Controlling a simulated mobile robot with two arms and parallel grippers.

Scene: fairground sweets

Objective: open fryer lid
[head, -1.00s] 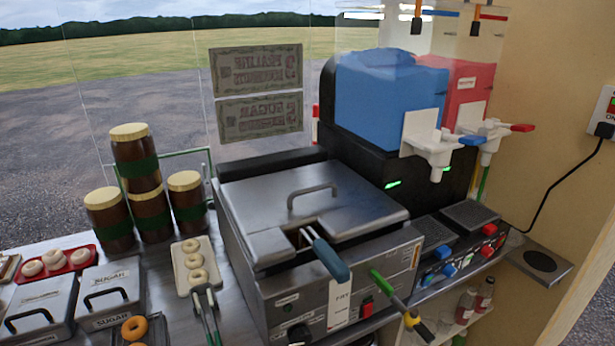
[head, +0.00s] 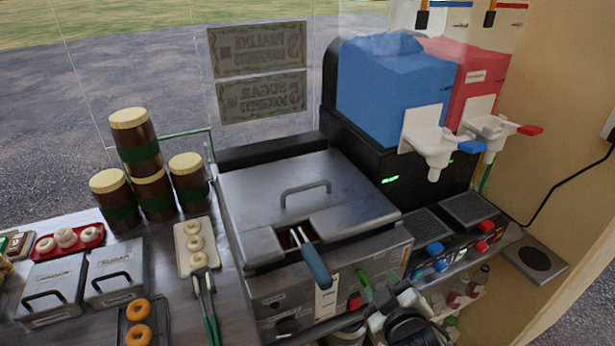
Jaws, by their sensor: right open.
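The fryer (head: 285,300) is a steel box on the counter with its grey metal lid (head: 265,205) shut flat on top. The lid has a raised bar handle (head: 306,187) and a notch at its front edge. A blue basket handle (head: 316,264) sticks out through the notch toward me. My right gripper (head: 398,302) is open at the bottom, in front of the fryer's right front corner, below and apart from the lid handle. It partly covers a green-handled tool (head: 365,284) there. My left gripper is not in view.
Blue and red drink dispensers (head: 385,95) stand behind right of the fryer. Stacked jars (head: 138,150), a doughnut tray (head: 182,230), tongs (head: 206,300) and sugar bins (head: 115,270) are to its left. Bottles (head: 458,298) sit on a shelf below right.

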